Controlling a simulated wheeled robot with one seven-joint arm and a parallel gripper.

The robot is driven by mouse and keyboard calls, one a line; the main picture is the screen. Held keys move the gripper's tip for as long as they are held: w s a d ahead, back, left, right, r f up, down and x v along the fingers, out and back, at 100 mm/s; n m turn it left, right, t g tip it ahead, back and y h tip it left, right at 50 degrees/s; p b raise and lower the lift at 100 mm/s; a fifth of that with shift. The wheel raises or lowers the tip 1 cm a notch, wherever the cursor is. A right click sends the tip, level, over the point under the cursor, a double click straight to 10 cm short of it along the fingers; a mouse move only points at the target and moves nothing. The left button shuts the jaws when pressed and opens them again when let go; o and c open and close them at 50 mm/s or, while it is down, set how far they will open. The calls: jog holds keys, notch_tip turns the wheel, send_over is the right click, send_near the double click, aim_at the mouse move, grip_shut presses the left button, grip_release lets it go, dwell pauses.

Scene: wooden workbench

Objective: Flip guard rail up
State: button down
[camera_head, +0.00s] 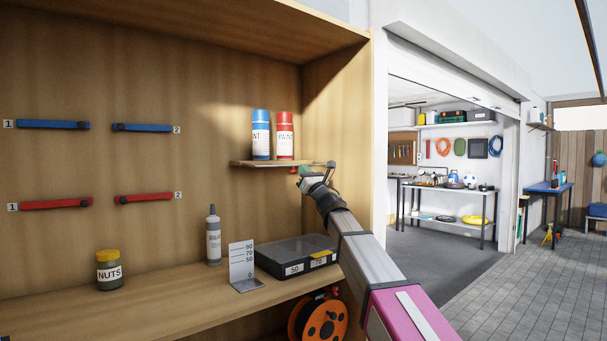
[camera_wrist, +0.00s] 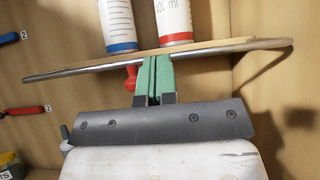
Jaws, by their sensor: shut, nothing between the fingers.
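The guard rail (camera_wrist: 75,70) is a grey metal bar along the front edge of the small wooden shelf (camera_head: 265,163). It lies low, roughly level with the shelf board, not raised in front of the cans. A red knob (camera_wrist: 131,78) hangs under the shelf, just left of my fingers. My gripper (camera_head: 301,172) is at the shelf's right front. In the wrist view my green fingers (camera_wrist: 154,72) are shut and empty, with their tips at the rail and shelf edge. I cannot tell whether they touch the rail.
A blue spray can (camera_head: 261,135) and a red one (camera_head: 285,136) stand on the shelf. The cabinet's side wall (camera_head: 340,140) is close on the right. Below are a grey case (camera_head: 297,252), a sealant bottle (camera_head: 213,240) and a nuts jar (camera_head: 110,272).

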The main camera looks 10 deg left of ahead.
jog(key=shift+r, duration=0.3)
jog(key=r, duration=0.3)
jog(key=w+a+r, duration=0.1)
jog(key=r, duration=0.5)
jog(key=shift+w+a, duration=0.25)
jog(key=shift+a, duration=0.1)
jog(key=shift+x, duration=1.2)
jog(key=shift+a+r+g, duration=0.1)
jog(key=shift+r+g, duration=0.05)
jog(key=shift+g, duration=0.15)
jog(key=shift+w+a+r+g+h, duration=0.25)
jog(key=shift+w+a+g+h, duration=0.1)
jog(key=shift+w+a+h, duration=0.15)
jog(key=shift+w+a+r+g+h, duration=0.3)
jog(key=shift+w+a+g+h, duration=0.1)
jog(key=shift+h, duration=0.2)
jog(key=shift+w+a+r+g+h, duration=0.2)
jog(key=shift+w+a+g+h, duration=0.1)
jog(key=shift+a+g+h, duration=0.3)
